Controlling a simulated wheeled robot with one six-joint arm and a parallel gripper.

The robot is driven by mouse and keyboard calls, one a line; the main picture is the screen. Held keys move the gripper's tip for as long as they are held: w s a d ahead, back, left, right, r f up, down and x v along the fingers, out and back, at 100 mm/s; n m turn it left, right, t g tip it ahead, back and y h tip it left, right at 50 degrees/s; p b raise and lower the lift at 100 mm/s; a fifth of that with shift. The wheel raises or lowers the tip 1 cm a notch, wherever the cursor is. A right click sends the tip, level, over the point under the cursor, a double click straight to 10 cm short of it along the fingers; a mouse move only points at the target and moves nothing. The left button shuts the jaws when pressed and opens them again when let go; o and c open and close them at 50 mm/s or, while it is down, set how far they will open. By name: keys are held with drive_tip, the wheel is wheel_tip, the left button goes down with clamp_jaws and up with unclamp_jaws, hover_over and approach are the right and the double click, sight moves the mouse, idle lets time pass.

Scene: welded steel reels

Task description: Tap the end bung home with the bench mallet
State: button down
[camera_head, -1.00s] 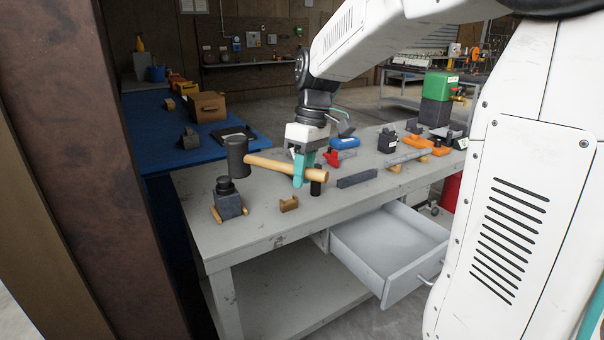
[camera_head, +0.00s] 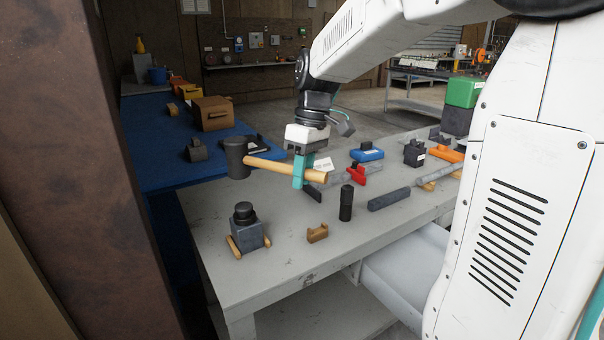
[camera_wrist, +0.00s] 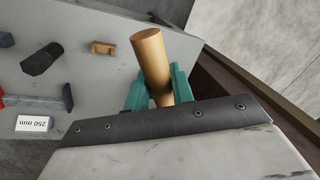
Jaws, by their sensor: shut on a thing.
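The mallet has a dark cylindrical head (camera_head: 236,158) and a pale wooden handle (camera_head: 270,165). My gripper (camera_head: 300,172), with teal fingers, is shut on the handle and holds the mallet in the air above the grey bench (camera_head: 290,270). The wrist view shows the handle end (camera_wrist: 150,60) between the teal fingers (camera_wrist: 155,92); the head is hidden there. The dark block with a black round bung (camera_head: 244,212) in its top stands at the front left of the bench, below and apart from the mallet head. Whether the bung is fully seated is unclear.
Wooden strips flank the block (camera_head: 250,235). An open drawer (camera_head: 400,280) juts from the bench. A blue table (camera_head: 165,165) stands behind left.

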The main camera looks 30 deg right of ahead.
drive_tip(key=d+x, duration=0.1)
drive_tip(key=x, duration=0.6)
drive_tip(key=shift+a+v, duration=0.15)
drive_tip(key=shift+v, duration=1.15)
drive_tip(key=shift+a+v, duration=0.15)
drive_tip(key=shift+v, duration=1.1)
drive_tip(key=shift+r, duration=0.1)
